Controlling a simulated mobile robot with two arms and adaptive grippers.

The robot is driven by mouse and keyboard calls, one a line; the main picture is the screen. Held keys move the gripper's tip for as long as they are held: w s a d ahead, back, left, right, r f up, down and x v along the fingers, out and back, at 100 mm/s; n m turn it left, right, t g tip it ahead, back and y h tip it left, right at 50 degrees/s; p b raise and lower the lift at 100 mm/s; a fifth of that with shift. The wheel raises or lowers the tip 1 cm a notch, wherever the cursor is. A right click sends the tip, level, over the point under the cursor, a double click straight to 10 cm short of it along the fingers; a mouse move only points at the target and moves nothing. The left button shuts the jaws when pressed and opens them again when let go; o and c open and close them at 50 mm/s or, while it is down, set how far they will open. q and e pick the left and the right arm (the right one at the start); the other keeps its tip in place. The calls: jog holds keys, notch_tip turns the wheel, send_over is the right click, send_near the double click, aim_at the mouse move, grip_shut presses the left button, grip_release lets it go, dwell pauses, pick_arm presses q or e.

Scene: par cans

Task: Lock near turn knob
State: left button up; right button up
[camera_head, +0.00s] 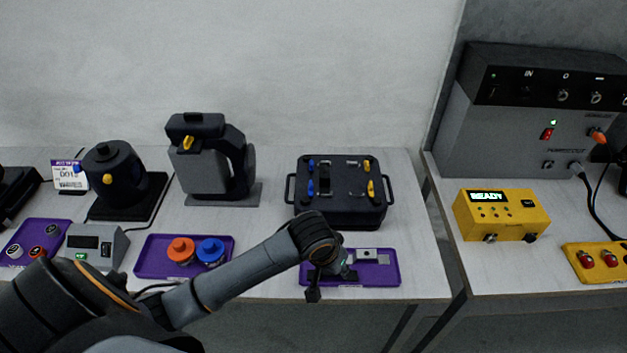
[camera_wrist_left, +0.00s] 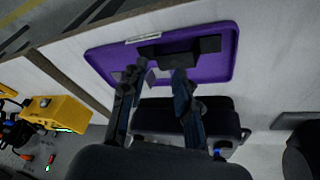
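A black case (camera_head: 340,205) with side handles stands on the table in the head view. Its top has blue knobs on the left, the nearer one (camera_head: 310,188), and yellow knobs on the right, the nearer one (camera_head: 371,189). I cannot tell which one is the near turn knob, or whether any is locked. My left gripper (camera_head: 315,290) is in front of the case, over the left part of a purple tray (camera_head: 392,277). In the left wrist view the left gripper (camera_wrist_left: 158,70) has its fingers apart, with the tray (camera_wrist_left: 225,70) beyond them. My right gripper is out of view.
The tray holds a silver part (camera_head: 367,254) and dark pieces. Another purple tray (camera_head: 150,268) with orange and blue knobs lies left. Two lamp-like devices (camera_head: 200,165) (camera_head: 122,180) stand behind. A yellow READY box (camera_head: 500,215) is on the right table, across a gap.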

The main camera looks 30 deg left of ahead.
pick_arm(q)
jog(key=w+a+r+n+y, duration=0.2)
jog(key=w+a+r+n, duration=0.1)
jog(key=w+a+r, duration=0.5)
jog(key=n+y+p, duration=0.1)
jog(key=n, duration=0.3)
send_near(311, 184)
jog(key=p+x, duration=0.2)
jog(key=x, duration=0.6)
jog(key=shift+f, duration=0.1)
jog(key=shift+c, duration=0.2)
grip_shut()
